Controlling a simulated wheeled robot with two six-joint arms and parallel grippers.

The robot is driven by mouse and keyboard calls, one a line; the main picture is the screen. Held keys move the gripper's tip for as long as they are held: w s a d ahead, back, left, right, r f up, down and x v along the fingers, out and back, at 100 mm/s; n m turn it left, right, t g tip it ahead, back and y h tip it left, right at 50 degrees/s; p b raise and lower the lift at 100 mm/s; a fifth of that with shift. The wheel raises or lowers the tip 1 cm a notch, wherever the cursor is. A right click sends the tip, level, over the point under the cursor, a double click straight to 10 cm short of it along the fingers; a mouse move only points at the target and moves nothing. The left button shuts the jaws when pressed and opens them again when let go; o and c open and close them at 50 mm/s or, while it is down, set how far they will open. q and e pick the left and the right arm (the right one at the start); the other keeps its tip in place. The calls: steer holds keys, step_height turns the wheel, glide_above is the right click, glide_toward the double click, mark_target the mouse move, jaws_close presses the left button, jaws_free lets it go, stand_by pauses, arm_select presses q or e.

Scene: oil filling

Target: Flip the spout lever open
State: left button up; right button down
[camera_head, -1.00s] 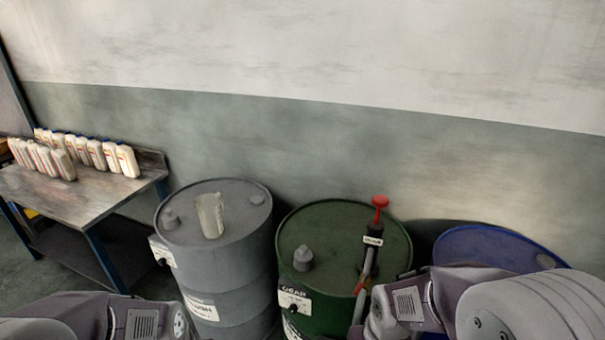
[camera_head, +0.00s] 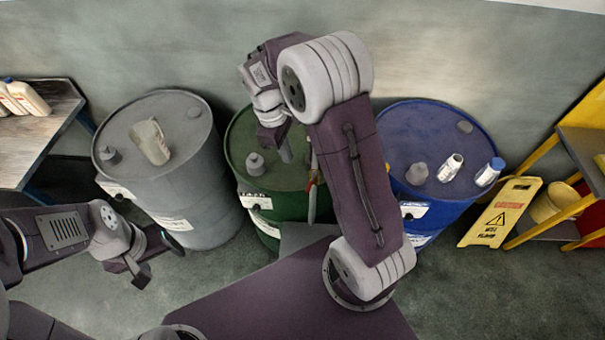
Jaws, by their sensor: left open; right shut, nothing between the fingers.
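The green drum (camera_head: 238,150) stands in the middle with a grey cap (camera_head: 255,164) on its top. A thin upright pump spout with a red part (camera_head: 314,178) runs down the drum's front right side. The spout lever cannot be told apart from it at this size. The pump's top and red handle are hidden behind my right arm. My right gripper (camera_head: 280,146) is shut and empty, pointing down over the drum top, just left of the spout. I cannot tell whether it touches anything. My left gripper (camera_head: 135,272) is open and empty, low in front of the grey drum.
The grey drum (camera_head: 205,165) at left carries a pale, translucent jug (camera_head: 149,142). The blue drum (camera_head: 398,130) at right carries a white bottle (camera_head: 450,167) and a blue-capped bottle (camera_head: 490,172). A yellow caution sign (camera_head: 499,211) and rack stand far right. A bench (camera_head: 35,140) is at left.

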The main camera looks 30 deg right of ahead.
steer(key=p, duration=0.2)
glide_toward(308, 186)
steer(key=w+a+f, duration=0.2)
steer(key=w+f, duration=0.1)
steer(key=f, duration=0.1)
steer(key=s+d+f+n, duration=0.1)
steer(key=s+d+f+n+p, duration=0.1)
steer(key=s, duration=0.1)
steer(key=s+d+f, duration=0.1)
steer(key=shift+s+n, duration=0.25)
steer(key=shift+n, duration=0.15)
arm_select(q)
steer(key=r, duration=0.1)
steer(key=w+r, duration=0.1)
steer(key=r, duration=0.1)
steer(key=shift+w+r, duration=0.1)
steer(key=shift+w, duration=0.15)
steer(key=shift+p, duration=0.3)
arm_select(e)
steer(key=shift+w, duration=0.2)
